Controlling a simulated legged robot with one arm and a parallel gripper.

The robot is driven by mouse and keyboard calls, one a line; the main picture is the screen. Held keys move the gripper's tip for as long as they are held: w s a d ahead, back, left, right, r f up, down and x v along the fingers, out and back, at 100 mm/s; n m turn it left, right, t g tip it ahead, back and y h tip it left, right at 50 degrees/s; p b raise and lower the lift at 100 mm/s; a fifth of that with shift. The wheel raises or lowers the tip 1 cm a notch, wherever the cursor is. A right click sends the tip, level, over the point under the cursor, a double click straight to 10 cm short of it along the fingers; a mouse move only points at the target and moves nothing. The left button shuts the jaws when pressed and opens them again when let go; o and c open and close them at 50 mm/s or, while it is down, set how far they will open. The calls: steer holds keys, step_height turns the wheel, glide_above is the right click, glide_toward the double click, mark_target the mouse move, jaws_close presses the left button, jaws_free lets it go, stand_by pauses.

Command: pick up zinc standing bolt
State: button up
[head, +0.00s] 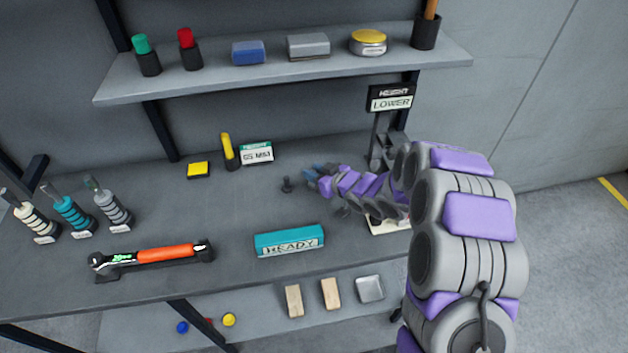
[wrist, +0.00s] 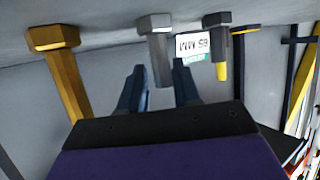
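The zinc standing bolt (wrist: 160,58) is light silver-grey, with a hex head against the table and its shank pointing away from it; the wrist picture is upside down. My gripper (wrist: 158,76) is open, and the bolt shows between its two blue fingers, with a gap on each side. I cannot tell how deep the bolt sits between them. In the head view my gripper (head: 311,174) is low over the table, and I cannot make out the zinc bolt there.
A brass-coloured bolt (wrist: 66,75) and a dark bolt (wrist: 217,38) stand on either side. The dark bolt (head: 286,185) is left of my gripper in the head view. A teal READY block (head: 289,242) is in front, and a shelf (head: 280,75) hangs above the back.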

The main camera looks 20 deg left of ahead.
steer(key=c, duration=0.3)
steer(key=shift+a+f, duration=0.1)
steer(key=shift+a, duration=0.3)
jaws_close()
steer(key=shift+s+a+f, duration=0.1)
steer(key=shift+a, duration=0.05)
